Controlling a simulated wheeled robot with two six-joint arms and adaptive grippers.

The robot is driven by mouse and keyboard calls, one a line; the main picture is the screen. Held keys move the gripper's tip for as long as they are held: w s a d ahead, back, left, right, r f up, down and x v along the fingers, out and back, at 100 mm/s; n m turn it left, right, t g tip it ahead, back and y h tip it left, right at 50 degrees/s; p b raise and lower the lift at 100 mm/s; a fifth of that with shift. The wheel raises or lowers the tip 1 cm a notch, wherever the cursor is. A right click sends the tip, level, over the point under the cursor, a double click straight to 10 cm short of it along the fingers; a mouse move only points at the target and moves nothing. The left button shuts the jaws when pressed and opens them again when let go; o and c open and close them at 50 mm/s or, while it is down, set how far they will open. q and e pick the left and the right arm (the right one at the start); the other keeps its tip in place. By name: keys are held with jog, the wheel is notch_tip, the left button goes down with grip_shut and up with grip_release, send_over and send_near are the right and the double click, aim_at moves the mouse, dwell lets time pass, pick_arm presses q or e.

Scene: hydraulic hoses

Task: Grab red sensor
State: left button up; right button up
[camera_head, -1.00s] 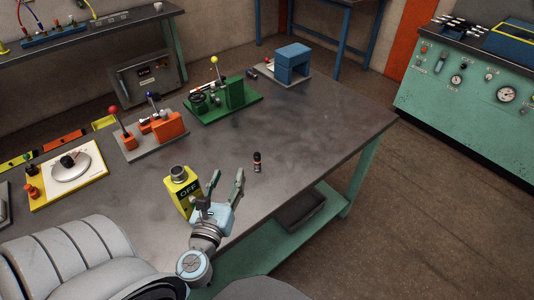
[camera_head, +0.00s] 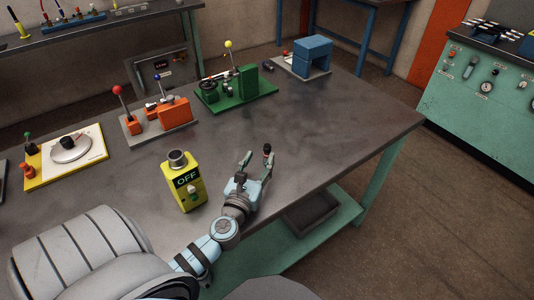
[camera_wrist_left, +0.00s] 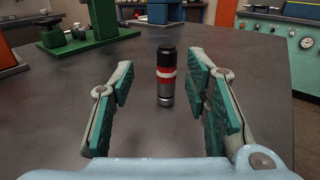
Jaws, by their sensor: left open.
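The red sensor is a small upright cylinder, black on top with a red and white band and a metal lower part. It stands on the table in the left wrist view (camera_wrist_left: 166,76), and its top shows in the head view (camera_head: 267,150). My left gripper (camera_head: 257,157) is open, its fingers pointing away from me towards the sensor. In the left wrist view the sensor stands just beyond and between the fingers (camera_wrist_left: 160,95), nearer the right one, and I see no contact. The right gripper is not in view.
A yellow OFF box (camera_head: 184,182) stands on the table (camera_head: 310,125) left of my left gripper. A green valve fixture (camera_head: 237,92), an orange lever fixture (camera_head: 160,119) and a blue block fixture (camera_head: 310,56) stand farther back. The table around the sensor is clear.

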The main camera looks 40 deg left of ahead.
aim_at(266, 152)
pick_arm(q)
jog(key=x, duration=0.6)
jog(key=shift+w+d, duration=0.1)
jog(key=shift+d, duration=0.3)
grip_shut()
